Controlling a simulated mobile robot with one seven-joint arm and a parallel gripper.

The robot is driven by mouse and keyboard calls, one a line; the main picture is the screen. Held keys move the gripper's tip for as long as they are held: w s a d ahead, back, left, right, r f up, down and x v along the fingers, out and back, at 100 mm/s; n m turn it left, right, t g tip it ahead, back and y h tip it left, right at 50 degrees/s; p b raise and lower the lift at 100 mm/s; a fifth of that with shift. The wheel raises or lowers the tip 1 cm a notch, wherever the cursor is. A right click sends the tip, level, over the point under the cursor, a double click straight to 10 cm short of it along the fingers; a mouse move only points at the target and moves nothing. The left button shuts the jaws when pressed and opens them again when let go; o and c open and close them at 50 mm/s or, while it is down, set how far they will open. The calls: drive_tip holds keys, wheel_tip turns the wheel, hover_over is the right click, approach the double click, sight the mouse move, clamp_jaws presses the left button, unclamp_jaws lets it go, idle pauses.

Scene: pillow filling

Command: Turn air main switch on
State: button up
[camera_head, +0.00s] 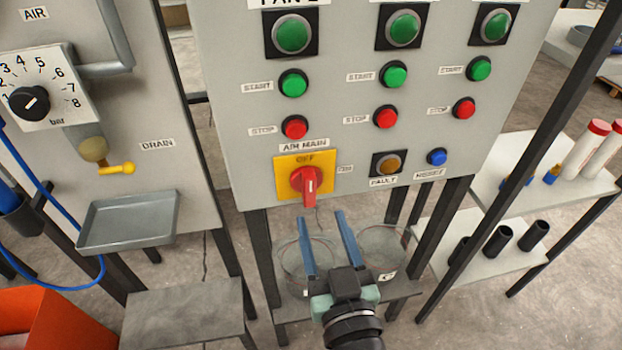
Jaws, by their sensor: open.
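The air main switch (309,183) is a red rotary handle on a yellow square plate at the lower left of the grey control panel (350,140). Its handle points downward. The plate reads "OFF" at the top, and a small label, hard to read, sits at its right. The label "AIR MAIN" (304,146) is above it. My gripper (323,228) is open and empty, with two blue fingers pointing up toward the panel. It is below and slightly right of the switch handle, apart from it.
Green start and red stop buttons are above the switch. A fault lamp (388,163) and a blue button (437,156) are to its right. A grey drain tray (128,221) juts out at left. Round glass-like vessels stand on a low shelf behind my gripper.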

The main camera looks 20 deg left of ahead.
sight(310, 183)
drive_tip(key=p+x, duration=0.2)
drive_tip(key=x, duration=0.7)
drive_tip(key=shift+w, duration=0.1)
clamp_jaws()
